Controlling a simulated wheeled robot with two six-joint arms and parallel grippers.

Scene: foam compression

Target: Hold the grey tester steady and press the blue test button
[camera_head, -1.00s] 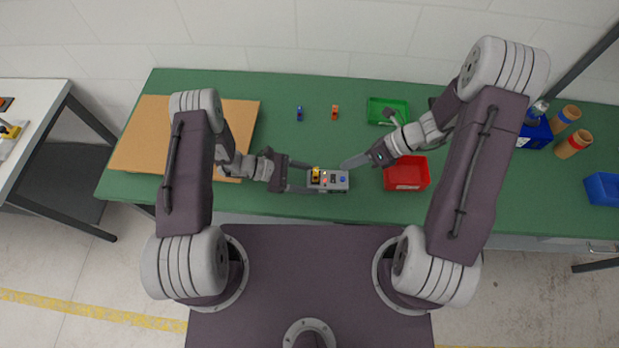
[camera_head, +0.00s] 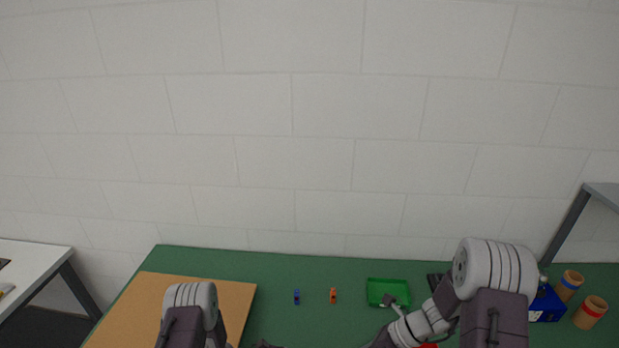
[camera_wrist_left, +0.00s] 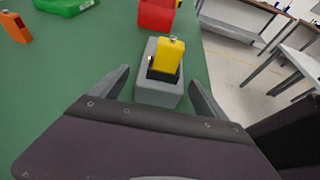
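In the left wrist view the grey tester (camera_wrist_left: 158,95) stands on the green table, with a yellow block (camera_wrist_left: 167,55) in a black seat on top. My left gripper (camera_wrist_left: 161,76) is open. Its fingers are on either side of the tester's near end, with a visible gap on each side. The blue test button cannot be seen; the yellow block covers part of the tester's far side. In the head view the tester and both grippers are below the picture's bottom edge. My right forearm (camera_head: 407,328) shows there, but its gripper is out of view.
A red bin (camera_wrist_left: 157,14) stands beyond the tester. A green tray (camera_head: 388,293), a small orange item (camera_head: 333,296) and a small blue item (camera_head: 297,297) are farther back. A tan board (camera_head: 130,310) lies left; a blue box (camera_head: 547,303) and brown cups (camera_head: 590,312) stand right.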

